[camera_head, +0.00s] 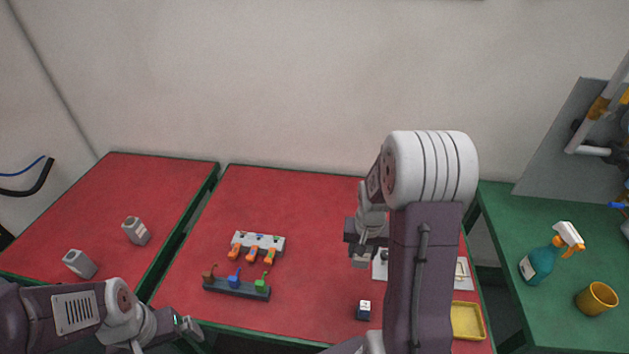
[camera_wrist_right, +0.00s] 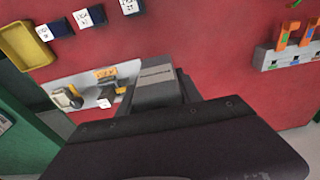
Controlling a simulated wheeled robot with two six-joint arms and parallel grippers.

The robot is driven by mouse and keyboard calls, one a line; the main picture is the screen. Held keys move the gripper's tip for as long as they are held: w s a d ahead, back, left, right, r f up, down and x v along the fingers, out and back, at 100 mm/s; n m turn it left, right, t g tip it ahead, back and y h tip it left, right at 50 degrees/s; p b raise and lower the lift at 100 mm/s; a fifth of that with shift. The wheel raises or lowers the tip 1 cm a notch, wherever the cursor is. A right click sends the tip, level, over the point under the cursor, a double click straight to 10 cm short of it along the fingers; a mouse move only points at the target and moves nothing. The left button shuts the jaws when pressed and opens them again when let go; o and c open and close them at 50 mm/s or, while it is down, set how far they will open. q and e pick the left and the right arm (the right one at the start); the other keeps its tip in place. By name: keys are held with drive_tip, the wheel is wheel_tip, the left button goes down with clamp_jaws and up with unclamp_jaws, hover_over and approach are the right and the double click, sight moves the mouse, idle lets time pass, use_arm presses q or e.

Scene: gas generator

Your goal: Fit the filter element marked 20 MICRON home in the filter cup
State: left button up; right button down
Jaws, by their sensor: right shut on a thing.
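My right gripper (camera_head: 362,250) is shut on a grey block (camera_wrist_right: 155,88), held over the red table beside a white plate. The block's lower end (camera_head: 360,261) shows below the jaws in the head view. I cannot read a mark on it. Dark blue blocks with white labels (camera_wrist_right: 45,32), (camera_wrist_right: 89,17) lie on the table in the right wrist view; one also shows in the head view (camera_head: 363,310). Their print is too small to read. I cannot single out the filter cup or the 20 MICRON element. My left gripper (camera_head: 187,326) is low at the front left; its jaws are unclear.
The white plate (camera_wrist_right: 90,88) carries yellow-and-black fittings. A yellow tray (camera_head: 468,321) is at the front right. A rack with coloured pieces (camera_head: 237,288) and an orange-handled valve block (camera_head: 258,242) stand mid-table. Grey labelled pieces (camera_head: 136,230) lie left. A spray bottle (camera_head: 540,265) stands right.

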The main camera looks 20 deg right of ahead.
drive_tip(key=shift+w+a, duration=0.15)
drive_tip(key=shift+a, duration=0.15)
drive_tip(key=a+n, duration=0.6)
drive_tip(key=a, duration=0.6)
drive_tip(key=shift+w+r+y, duration=0.2)
drive_tip(key=shift+w+y, duration=0.2)
